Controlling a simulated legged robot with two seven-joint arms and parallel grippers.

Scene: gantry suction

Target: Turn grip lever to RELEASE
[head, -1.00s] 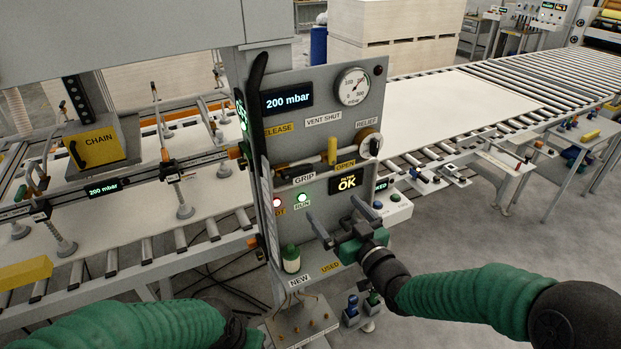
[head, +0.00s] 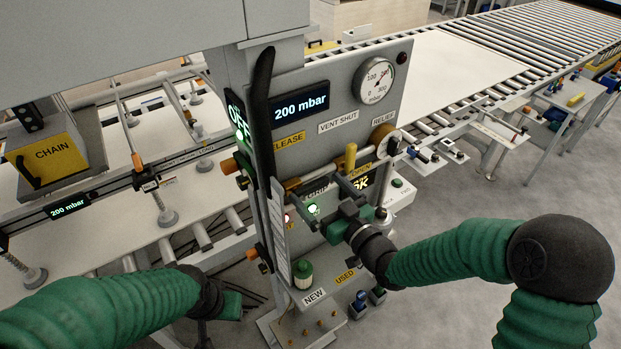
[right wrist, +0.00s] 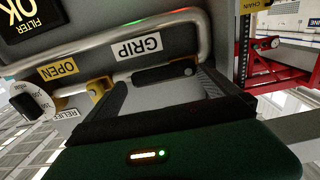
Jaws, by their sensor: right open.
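The grip lever has an orange hub (head: 292,184) on the grey panel (head: 330,108), below the yellow RELEASE label (head: 289,140). In the right wrist view its black handle (right wrist: 165,74) lies beside the GRIP label (right wrist: 138,46). My right gripper (head: 321,190) is open in front of the panel. In the right wrist view its two grey fingers stand on either side of the handle, with a gap showing. In the head view the gripper partly hides the handle and the GRIP label. My left gripper (head: 220,300) is low at the left; its fingers are not clear.
A yellow lever (head: 350,158) and a pipe with a relief knob (head: 384,139) are close above my right gripper. A black curved bar (head: 262,105) stands along the panel's left edge. A green-topped bottle (head: 303,274) sits below. The display (head: 300,106) reads 200 mbar.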

